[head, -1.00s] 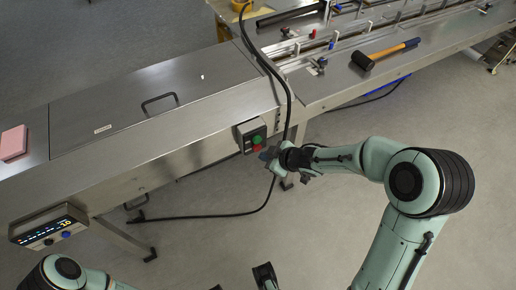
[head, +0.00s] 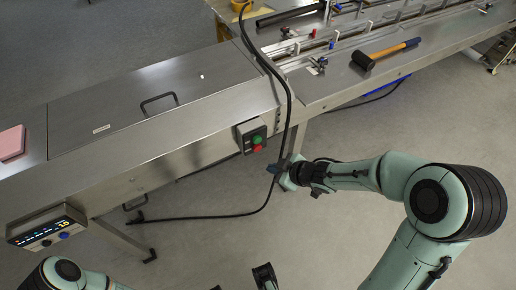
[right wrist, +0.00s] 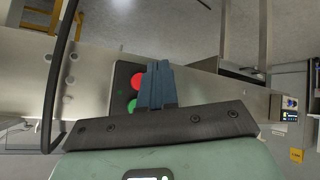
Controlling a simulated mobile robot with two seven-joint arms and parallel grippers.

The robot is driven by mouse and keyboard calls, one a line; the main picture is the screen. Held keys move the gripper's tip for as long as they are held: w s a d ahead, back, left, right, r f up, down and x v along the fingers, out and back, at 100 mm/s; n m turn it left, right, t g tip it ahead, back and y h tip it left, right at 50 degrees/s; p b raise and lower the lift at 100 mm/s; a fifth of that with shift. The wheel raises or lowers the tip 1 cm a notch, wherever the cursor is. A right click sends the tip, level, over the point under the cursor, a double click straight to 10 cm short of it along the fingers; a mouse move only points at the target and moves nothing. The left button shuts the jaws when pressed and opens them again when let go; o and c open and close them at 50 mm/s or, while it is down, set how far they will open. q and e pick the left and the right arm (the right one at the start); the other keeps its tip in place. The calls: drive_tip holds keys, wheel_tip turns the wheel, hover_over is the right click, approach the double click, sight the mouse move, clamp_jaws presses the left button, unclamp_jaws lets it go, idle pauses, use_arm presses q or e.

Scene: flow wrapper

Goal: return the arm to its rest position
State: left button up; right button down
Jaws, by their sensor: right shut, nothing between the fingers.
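My right arm (head: 430,200) reaches in from the right in the head view. Its gripper (head: 274,169) is shut and empty, in front of the machine and a little below and right of the button box (head: 250,134). The box has a green button (head: 257,139) above a red button (head: 257,148), and both are uncovered there. In the right wrist view the shut fingers (right wrist: 157,84) overlap part of the box, with the red button (right wrist: 138,80) and green button (right wrist: 132,105) beside them. The gripper looks apart from the box. Parts of my left arm (head: 65,272) show at the bottom; whether its gripper shows is unclear.
The steel machine (head: 200,120) runs across the view. A black cable (head: 289,110) hangs over it near my right gripper. A mallet (head: 385,54) lies on the conveyor table. A lit control panel (head: 47,231) is at lower left. Floor is open below the machine's right part.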

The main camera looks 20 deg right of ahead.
idle(0.5)
drive_tip(key=s+a+f+m+g, duration=0.2)
drive_tip(key=s+a+f+m, duration=0.15)
drive_tip(key=f, duration=0.55)
drive_tip(key=s+a+f+m+g, duration=0.2)
drive_tip(key=s+a+f+m, duration=0.15)
drive_tip(key=f, duration=0.45)
drive_tip(key=s+a+f+m+g, duration=0.25)
drive_tip(key=s+f, duration=0.35)
drive_tip(key=s, duration=0.3)
drive_tip(key=s+a+f+m+g, duration=0.25)
drive_tip(key=s+f, duration=0.35)
drive_tip(key=s, duration=0.3)
use_arm(q)
wheel_tip(320, 180, up, 12)
drive_tip(key=p, duration=1.2)
drive_tip(key=shift+w+g+p, duration=0.3)
drive_tip(key=shift+w+p, duration=0.1)
drive_tip(key=shift+w, duration=0.05)
use_arm(e)
drive_tip(key=w+a+v, duration=0.1)
drive_tip(key=a+v, duration=0.1)
drive_tip(key=v, duration=1)
drive_tip(key=shift+a+r+g, duration=0.3)
drive_tip(key=shift+r, duration=0.25)
use_arm(q)
drive_tip(key=shift+s, duration=0.15)
